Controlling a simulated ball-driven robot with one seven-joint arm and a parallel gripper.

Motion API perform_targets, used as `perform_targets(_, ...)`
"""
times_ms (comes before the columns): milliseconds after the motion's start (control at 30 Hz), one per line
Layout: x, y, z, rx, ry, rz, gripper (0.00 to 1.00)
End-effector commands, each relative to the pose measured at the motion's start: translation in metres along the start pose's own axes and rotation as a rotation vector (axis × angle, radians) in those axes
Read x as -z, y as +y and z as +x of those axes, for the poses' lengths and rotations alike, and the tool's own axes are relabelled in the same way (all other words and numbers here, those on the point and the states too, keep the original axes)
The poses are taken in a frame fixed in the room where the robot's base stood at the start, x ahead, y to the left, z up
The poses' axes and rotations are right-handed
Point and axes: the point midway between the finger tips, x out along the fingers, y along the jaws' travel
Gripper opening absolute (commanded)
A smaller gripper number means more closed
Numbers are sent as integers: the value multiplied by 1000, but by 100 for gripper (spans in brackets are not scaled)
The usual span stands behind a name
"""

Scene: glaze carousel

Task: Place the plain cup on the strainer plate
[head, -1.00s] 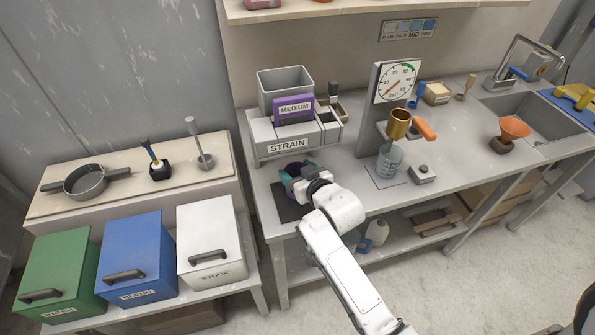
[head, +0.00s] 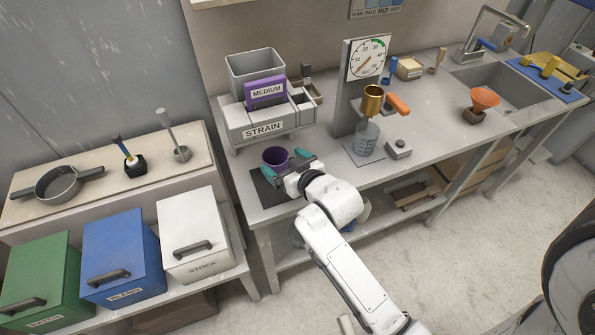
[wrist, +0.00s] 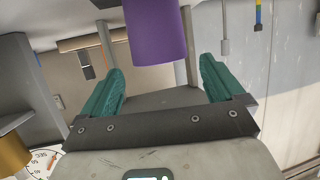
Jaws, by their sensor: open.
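The purple cup (head: 275,157), with no marking that I can see, stands upright at the back of a dark square plate (head: 262,193) in front of the strain stand. I take these as the plain cup and the strainer plate. My gripper (head: 287,165) is open at the cup's near right side, its teal fingers spread. In the wrist view the cup (wrist: 157,30) shows ahead, between the lines of the two fingers, with a gap on each side. My gripper hides part of the cup's base and the plate's right part.
The grey strain stand (head: 230,128) with a purple MEDIUM block (head: 266,93) is close behind the cup. Lidded bins are at left.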

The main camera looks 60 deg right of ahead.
Motion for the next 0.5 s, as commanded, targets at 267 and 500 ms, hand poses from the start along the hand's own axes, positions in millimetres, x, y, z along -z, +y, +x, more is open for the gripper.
perform_targets(267,-1,0,-51,0,0,0,95)
perform_targets(500,-4,-2,-67,5,-22,-3,95)
